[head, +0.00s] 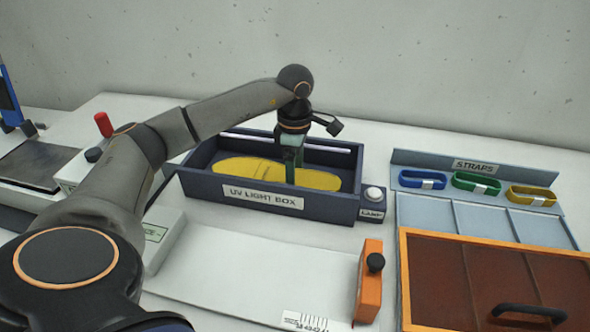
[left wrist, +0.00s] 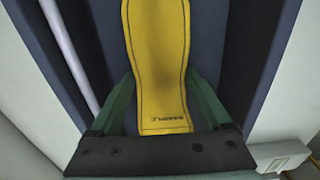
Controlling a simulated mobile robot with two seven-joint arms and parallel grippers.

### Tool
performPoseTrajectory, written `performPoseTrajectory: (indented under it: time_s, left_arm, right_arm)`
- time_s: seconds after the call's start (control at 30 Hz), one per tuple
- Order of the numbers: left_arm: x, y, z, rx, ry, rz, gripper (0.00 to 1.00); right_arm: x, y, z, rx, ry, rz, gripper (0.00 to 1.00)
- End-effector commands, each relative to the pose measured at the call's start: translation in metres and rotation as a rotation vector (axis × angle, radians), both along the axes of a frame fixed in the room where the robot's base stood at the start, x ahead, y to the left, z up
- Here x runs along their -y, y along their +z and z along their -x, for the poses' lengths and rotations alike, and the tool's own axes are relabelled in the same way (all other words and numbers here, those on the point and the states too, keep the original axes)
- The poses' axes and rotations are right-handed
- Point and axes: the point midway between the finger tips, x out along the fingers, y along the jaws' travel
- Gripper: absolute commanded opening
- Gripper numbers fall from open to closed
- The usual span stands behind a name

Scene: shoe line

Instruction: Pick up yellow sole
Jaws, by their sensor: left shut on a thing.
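The yellow sole (head: 240,168) lies lengthwise in the dark blue UV light box (head: 215,192) in the head view. My left gripper (head: 290,176) reaches down into the box from above, at the right half of the sole. In the left wrist view the sole (left wrist: 160,65) runs between the two green fingers of my left gripper (left wrist: 158,88), which are shut on its sides. Lettering shows at its near end. The sole appears low in the box; I cannot tell whether it touches the floor. My right gripper is not in view.
A lamp button box (head: 372,200) stands at the box's right end. A straps rack (head: 475,165) holds blue, green and yellow straps. An orange-framed brown lidded case (head: 440,275) and an orange block (head: 368,285) are at the front right. A white board (head: 250,275) lies clear in front.

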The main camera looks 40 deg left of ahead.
Motion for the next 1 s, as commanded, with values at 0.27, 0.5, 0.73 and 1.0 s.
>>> performPoseTrajectory:
  time_s: [0.27, 0.5, 0.73, 1.0]
  left_arm:
    - [0.000, 0.016, -0.001, 0.004, 0.000, 0.000, 0.10]
    - [0.019, 0.056, 0.005, 0.007, -0.006, 0.000, 0.10]
    - [0.055, 0.096, 0.017, 0.004, -0.007, 0.000, 0.10]
    - [0.106, 0.120, 0.034, 0.004, -0.005, -0.001, 0.10]
  right_arm:
    - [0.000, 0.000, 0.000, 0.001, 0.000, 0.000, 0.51]
    - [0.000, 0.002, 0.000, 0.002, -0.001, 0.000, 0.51]
    - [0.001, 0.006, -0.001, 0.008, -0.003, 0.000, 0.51]
    - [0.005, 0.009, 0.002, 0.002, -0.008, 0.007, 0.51]
